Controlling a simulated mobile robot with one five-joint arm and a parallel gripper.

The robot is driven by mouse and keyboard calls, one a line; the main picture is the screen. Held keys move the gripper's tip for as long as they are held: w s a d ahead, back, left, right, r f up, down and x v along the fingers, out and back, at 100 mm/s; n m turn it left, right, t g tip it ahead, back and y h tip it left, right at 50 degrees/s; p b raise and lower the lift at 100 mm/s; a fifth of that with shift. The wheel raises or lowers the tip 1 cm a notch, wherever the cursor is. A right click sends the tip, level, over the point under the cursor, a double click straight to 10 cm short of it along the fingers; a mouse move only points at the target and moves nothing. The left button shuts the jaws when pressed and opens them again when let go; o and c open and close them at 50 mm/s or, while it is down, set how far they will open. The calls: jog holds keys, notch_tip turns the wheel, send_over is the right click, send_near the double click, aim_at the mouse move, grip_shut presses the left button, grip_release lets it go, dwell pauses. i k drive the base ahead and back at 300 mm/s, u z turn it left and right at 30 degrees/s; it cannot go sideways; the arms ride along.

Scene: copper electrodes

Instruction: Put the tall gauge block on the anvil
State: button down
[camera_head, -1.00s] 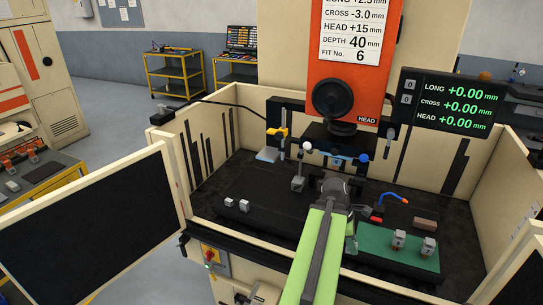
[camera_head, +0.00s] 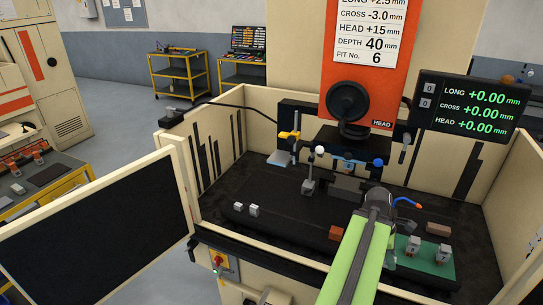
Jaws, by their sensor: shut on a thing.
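My gripper (camera_head: 378,203) is over the right half of the dark machine bed, seen from behind and above. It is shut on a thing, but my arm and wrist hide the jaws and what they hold. I cannot pick out the tall gauge block for sure. A small grey block with a ball-topped post (camera_head: 308,187) stands near the middle. I cannot tell which thing is the anvil.
A green mat (camera_head: 425,268) with two small metal pieces (camera_head: 428,247) lies at the right. A brown block (camera_head: 438,229) and a blue hose (camera_head: 407,202) are near it. A reddish block (camera_head: 335,233) sits left of my arm. Cream walls (camera_head: 515,180) enclose the bed.

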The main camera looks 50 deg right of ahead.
aim_at(278, 157)
jog(key=i, duration=0.9)
jog(key=z, duration=0.05)
